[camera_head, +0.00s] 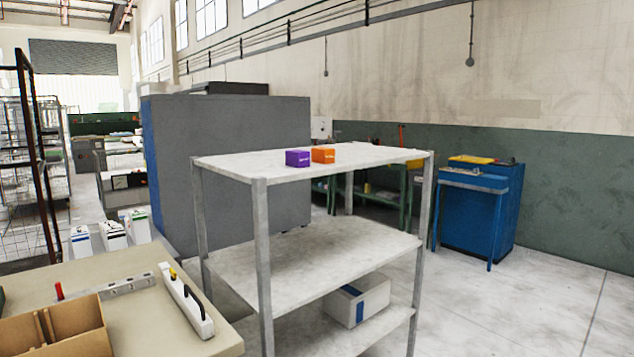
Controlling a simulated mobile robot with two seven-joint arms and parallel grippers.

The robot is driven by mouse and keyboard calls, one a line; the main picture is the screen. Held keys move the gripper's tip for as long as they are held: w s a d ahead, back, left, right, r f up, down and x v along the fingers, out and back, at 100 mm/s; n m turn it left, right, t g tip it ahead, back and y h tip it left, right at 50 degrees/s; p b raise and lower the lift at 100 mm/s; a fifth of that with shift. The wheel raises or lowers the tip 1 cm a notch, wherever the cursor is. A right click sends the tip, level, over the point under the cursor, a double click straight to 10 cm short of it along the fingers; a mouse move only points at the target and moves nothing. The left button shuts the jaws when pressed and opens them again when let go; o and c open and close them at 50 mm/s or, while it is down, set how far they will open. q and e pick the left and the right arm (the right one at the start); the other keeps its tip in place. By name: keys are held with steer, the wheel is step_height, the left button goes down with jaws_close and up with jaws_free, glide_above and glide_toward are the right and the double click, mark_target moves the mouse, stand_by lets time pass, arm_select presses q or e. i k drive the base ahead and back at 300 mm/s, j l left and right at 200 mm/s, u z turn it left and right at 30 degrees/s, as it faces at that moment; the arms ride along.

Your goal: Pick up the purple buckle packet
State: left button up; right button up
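The purple buckle packet (298,158) is a small purple box with pale lettering. It sits on the top board of a grey metal shelf rack (400,155), near the middle of that board. An orange box (324,156) of like size stands just to its right, very close; I cannot tell whether they touch. Neither of my grippers shows in the head view.
A beige table (130,300) at lower left holds a cardboard divider box (70,330) and a white tool with a black handle (186,300). A white carton (345,305) lies on the rack's lowest shelf. A blue cabinet (480,210) stands at right. Floor at right is clear.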

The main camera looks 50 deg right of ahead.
mark_target(299, 158)
steer(key=l+z, duration=0.15)
steer(key=z, duration=1.15)
steer(key=i+l+z, duration=0.1)
steer(key=i+l, duration=0.2)
steer(key=l, duration=0.15)
